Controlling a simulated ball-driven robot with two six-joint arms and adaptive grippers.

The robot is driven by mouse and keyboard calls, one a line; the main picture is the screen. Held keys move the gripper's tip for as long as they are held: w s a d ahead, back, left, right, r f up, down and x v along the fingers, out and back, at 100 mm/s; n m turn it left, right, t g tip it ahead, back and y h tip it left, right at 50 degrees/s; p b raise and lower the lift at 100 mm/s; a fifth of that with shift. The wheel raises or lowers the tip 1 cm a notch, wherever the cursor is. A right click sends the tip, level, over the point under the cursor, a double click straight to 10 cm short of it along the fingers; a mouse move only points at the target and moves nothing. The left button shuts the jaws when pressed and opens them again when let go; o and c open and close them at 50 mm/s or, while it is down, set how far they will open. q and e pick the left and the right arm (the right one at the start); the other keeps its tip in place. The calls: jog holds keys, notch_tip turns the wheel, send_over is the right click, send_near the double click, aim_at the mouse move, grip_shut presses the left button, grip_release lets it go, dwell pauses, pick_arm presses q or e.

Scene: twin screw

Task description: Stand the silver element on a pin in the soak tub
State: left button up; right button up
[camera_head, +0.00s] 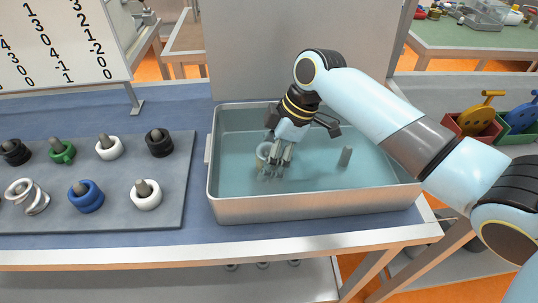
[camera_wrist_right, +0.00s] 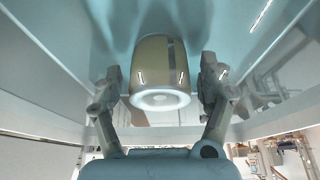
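The soak tub (camera_head: 300,209) is a metal tray of clear bluish liquid in the middle of the table. The silver element (camera_head: 263,150) is a pale, short ring-like cylinder at the tub's left side, partly hidden by the fingers. I cannot tell whether a pin is inside it. My right gripper (camera_head: 277,158) reaches down into the tub right beside it. In the right wrist view the element (camera_wrist_right: 160,70) sits between the two fingers of my right gripper (camera_wrist_right: 160,88), with a small gap on each side. A bare grey pin (camera_head: 346,156) stands to the right in the tub. My left gripper is not in view.
A grey board (camera_head: 110,200) on the left carries several black, green, white and blue rings on pins, and a silver coil-shaped one (camera_head: 27,197). A number sign (camera_head: 60,45) stands behind it. Red (camera_head: 472,128) and green bins are at the far right.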

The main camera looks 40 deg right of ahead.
jog(key=shift+d, duration=0.1)
jog(key=v, duration=1.2)
dwell(0.4)
